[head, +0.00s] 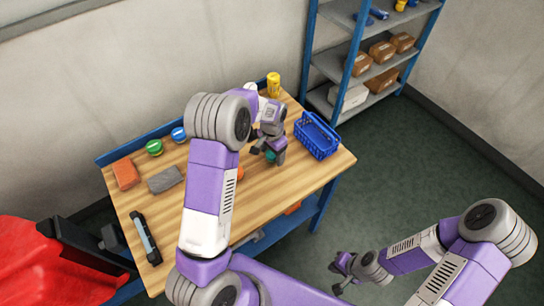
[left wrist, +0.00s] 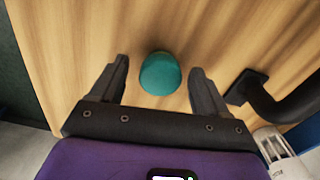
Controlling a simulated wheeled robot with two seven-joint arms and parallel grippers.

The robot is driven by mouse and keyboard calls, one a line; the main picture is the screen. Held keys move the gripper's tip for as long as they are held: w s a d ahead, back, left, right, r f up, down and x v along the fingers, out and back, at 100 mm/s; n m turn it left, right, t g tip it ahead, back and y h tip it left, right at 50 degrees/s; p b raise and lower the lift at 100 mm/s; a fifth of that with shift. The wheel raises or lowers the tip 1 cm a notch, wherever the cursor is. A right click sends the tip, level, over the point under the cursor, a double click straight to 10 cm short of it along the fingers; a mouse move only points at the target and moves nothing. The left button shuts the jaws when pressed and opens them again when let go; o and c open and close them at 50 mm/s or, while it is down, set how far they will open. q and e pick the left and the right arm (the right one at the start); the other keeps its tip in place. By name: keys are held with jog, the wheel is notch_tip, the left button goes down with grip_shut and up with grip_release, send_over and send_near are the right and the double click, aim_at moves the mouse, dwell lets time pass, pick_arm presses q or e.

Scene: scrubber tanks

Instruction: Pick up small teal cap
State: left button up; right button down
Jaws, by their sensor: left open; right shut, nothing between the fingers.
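The small teal cap (left wrist: 160,73) is a rounded teal piece on the wooden tabletop. In the left wrist view it lies between my two open fingers, near their tips, with a gap on each side. In the head view only a bit of the teal cap (head: 270,156) shows, mostly hidden by my left gripper (head: 268,151), which is low over the table. My left gripper (left wrist: 160,68) is open and holds nothing. My right gripper (head: 339,278) is shut and empty, off to the right of the table over the floor.
A blue basket (head: 317,135) stands on the wooden table (head: 284,201) just right of my left gripper. A yellow container (head: 273,85) is at the back. Green (head: 154,147) and blue (head: 178,134) lids, an orange block (head: 126,173) and a grey block (head: 165,180) lie at the left.

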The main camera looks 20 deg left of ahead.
pick_arm(q)
jog(key=shift+f, duration=0.55)
jog(key=c, duration=1.1)
